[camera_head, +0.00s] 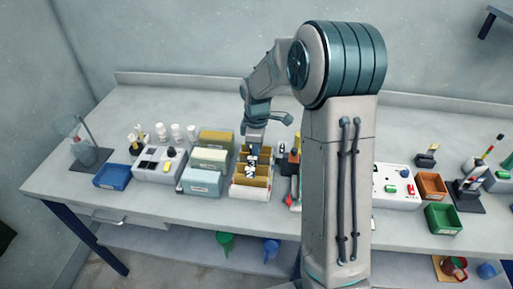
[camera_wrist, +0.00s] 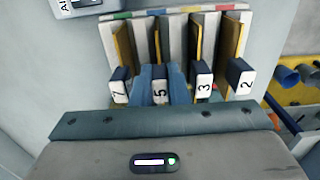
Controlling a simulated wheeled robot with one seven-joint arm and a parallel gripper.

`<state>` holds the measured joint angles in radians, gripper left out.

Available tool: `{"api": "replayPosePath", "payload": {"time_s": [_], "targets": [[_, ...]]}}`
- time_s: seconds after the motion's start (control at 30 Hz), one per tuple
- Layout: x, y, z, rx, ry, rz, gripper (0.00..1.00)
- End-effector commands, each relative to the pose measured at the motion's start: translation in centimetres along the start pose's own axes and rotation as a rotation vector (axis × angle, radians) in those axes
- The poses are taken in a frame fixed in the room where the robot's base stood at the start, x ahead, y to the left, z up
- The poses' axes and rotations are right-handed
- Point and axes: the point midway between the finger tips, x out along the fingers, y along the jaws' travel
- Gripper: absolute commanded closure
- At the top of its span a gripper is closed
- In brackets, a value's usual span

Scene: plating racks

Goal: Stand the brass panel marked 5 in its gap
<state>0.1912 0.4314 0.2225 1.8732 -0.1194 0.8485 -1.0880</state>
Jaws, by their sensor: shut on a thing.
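The rack (camera_wrist: 180,22) stands on the bench, with a strip of coloured marks along its edge in the wrist view; it also shows in the head view (camera_head: 250,199). Brass panels with dark blue tabs marked 7 (camera_wrist: 119,88), 3 (camera_wrist: 204,85) and 2 (camera_wrist: 245,82) stand in it. The panel marked 5 (camera_wrist: 160,92) is between the blue fingers of my gripper (camera_wrist: 161,80), which are shut on its tab. It lies between 7 and 3, in line with the row. Its lower edge is hidden, so I cannot tell how deep it sits. The head view shows my gripper (camera_head: 254,143) over the rack.
A block of yellow, cream and blue boxes (camera_head: 208,158) stands close left of the rack. The bench's back strip is clear.

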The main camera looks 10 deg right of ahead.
Motion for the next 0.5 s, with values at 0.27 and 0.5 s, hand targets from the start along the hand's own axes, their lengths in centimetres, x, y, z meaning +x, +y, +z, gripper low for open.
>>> {"api": "replayPosePath", "payload": {"time_s": [0.27,0.5], "targets": [[-0.03,0.01,0.00,0.000,0.000,0.000,0.60],[-0.29,0.02,0.00,0.000,0.000,0.001,0.60]]}}
